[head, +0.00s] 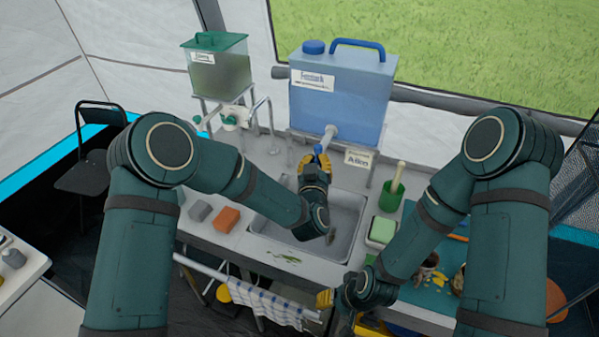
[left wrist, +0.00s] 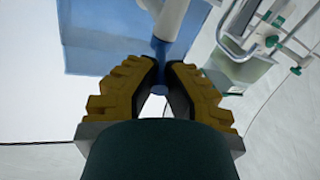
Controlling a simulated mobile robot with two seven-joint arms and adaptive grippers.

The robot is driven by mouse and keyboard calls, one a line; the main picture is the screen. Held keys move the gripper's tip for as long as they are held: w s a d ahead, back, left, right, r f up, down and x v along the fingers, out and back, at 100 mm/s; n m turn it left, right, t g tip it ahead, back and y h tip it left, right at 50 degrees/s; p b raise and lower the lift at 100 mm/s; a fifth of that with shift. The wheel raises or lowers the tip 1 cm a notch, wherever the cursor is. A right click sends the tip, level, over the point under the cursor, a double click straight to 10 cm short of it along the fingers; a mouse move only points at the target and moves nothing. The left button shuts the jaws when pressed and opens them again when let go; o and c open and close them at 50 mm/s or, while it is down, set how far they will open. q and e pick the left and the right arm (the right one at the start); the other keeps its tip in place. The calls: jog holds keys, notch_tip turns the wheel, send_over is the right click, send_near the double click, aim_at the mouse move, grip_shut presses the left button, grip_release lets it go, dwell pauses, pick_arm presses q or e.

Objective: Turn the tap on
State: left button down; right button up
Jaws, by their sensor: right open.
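A blue water tank (head: 338,100) stands on a raised stand behind the sink. Its tap (head: 329,135) has a pale body and a blue lever (head: 318,150). My left gripper (head: 314,160) is at the tap, its yellow fingers around the blue lever. In the left wrist view, the fingertips (left wrist: 163,66) close in on both sides of the blue part (left wrist: 159,88), below the pale tap body (left wrist: 172,20). The exact contact is partly hidden by the fingers. My right gripper (head: 338,308) is open and empty, low at the counter's front edge. No water stream is visible.
The sink (head: 345,215) lies below the tap. A green-lidded dispenser (head: 217,70) stands to the left.

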pick_arm(q)
jog(key=shift+d+f+n+y, duration=0.1)
jog(key=shift+n+y, duration=0.2)
jog(key=shift+y, duration=0.2)
jog(key=shift+d+y+b, duration=0.15)
jog(key=shift+y+b, duration=0.15)
jog(key=c, duration=1)
grip_release()
jog(key=shift+w, duration=0.1)
jog(key=s, duration=1.2)
jog(key=shift+a, duration=0.45)
